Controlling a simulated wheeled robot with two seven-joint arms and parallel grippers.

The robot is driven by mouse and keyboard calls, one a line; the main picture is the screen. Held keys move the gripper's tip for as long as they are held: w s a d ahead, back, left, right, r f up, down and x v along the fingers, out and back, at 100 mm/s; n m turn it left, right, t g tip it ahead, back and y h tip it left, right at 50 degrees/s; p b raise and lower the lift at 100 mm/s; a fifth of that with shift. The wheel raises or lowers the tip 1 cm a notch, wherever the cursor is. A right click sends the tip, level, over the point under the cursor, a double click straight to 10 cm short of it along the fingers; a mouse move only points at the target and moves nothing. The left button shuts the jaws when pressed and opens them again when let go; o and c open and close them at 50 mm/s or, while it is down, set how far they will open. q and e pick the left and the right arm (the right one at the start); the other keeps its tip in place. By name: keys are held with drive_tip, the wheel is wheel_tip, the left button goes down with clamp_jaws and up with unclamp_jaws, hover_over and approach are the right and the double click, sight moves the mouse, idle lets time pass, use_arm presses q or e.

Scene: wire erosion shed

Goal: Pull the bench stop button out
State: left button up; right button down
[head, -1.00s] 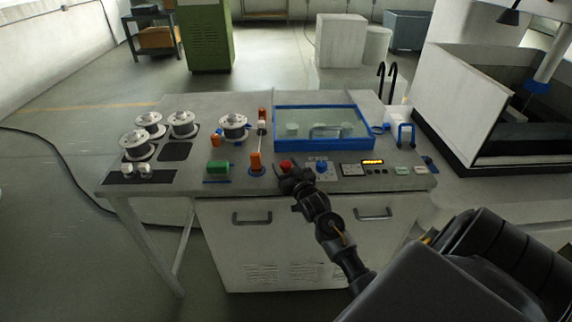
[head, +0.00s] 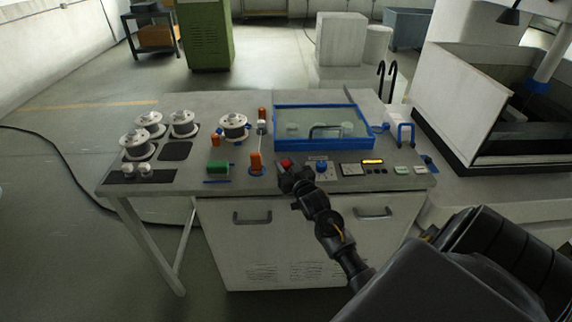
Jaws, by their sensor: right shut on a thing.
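My left gripper is not in view.
Behind is a blue-framed clear lid (head: 321,111). Wire spools (head: 234,124) stand at the left.

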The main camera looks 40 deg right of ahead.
drive_tip(key=shift+r, duration=0.55)
drive_tip(key=shift+f, duration=0.15)
drive_tip(key=c, duration=1)
unclamp_jaws()
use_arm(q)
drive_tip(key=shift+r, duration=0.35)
use_arm(e)
drive_tip(key=shift+s+a+f, duration=0.1)
drive_tip(key=shift+s, duration=0.2)
use_arm(q)
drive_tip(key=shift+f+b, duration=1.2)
drive_tip(key=shift+b, duration=0.05)
use_arm(e)
drive_tip(key=v, duration=1)
